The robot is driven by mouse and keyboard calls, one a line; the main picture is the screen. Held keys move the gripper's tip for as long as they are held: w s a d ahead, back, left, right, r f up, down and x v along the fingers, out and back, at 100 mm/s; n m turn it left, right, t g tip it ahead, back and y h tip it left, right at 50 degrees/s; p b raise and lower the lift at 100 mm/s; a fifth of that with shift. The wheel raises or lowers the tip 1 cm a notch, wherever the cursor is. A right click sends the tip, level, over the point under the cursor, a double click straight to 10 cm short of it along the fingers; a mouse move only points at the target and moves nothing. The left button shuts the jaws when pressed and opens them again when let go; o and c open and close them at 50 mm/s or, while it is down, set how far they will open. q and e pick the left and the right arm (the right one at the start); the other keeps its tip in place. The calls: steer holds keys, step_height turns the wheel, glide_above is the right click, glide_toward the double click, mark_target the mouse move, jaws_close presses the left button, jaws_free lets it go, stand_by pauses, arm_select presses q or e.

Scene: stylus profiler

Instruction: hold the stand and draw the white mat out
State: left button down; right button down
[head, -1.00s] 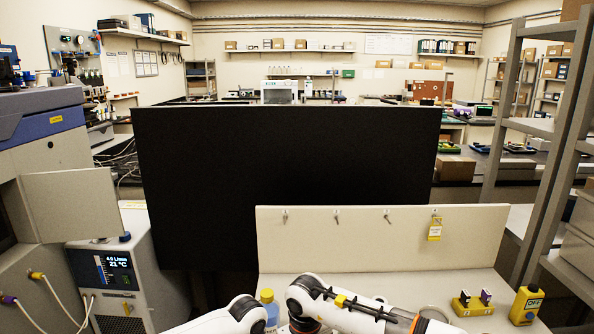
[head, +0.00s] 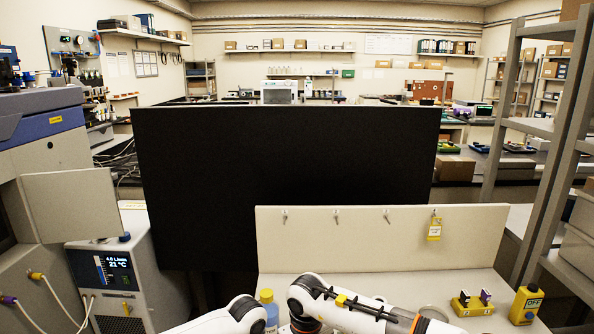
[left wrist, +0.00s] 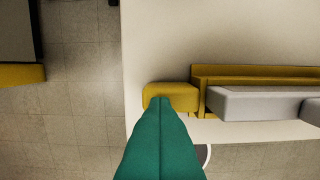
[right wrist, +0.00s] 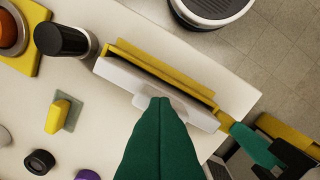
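In the right wrist view a long yellow stand (right wrist: 165,68) lies along the white table, with a pale white mat (right wrist: 125,78) in it. The closed green fingers of my right gripper (right wrist: 160,101) meet a pale tab at the mat's near side. My left gripper (right wrist: 248,143) is at the stand's yellow end on the right. In the left wrist view, my left gripper's closed green fingers (left wrist: 160,100) meet the yellow end block of the stand (left wrist: 172,90); the pale mat (left wrist: 255,104) lies beside it. The contact points are partly hidden by the fingers. The head view shows neither gripper.
In the head view a white backboard (head: 380,238) with hooks stands behind the table, before a black panel (head: 280,185). A yellow OFF box (head: 527,303) is at right. The right wrist view shows a black cylinder (right wrist: 64,40) and a small yellow block (right wrist: 58,116) near the stand.

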steer(key=shift+s+a+f, duration=0.35)
steer(key=shift+s+f, duration=0.05)
steer(key=shift+s, duration=0.15)
stand_by(0.8)
steer(key=shift+r, duration=0.1)
steer(key=shift+w+d+r, duration=0.1)
steer(key=shift+r, duration=1.15)
steer(key=shift+w+d+r, duration=0.1)
steer(key=shift+r, duration=1.15)
steer(key=c, duration=1.7)
jaws_free()
steer(key=shift+r, duration=0.1)
steer(key=shift+c, duration=0.3)
steer(key=shift+r, duration=2.4)
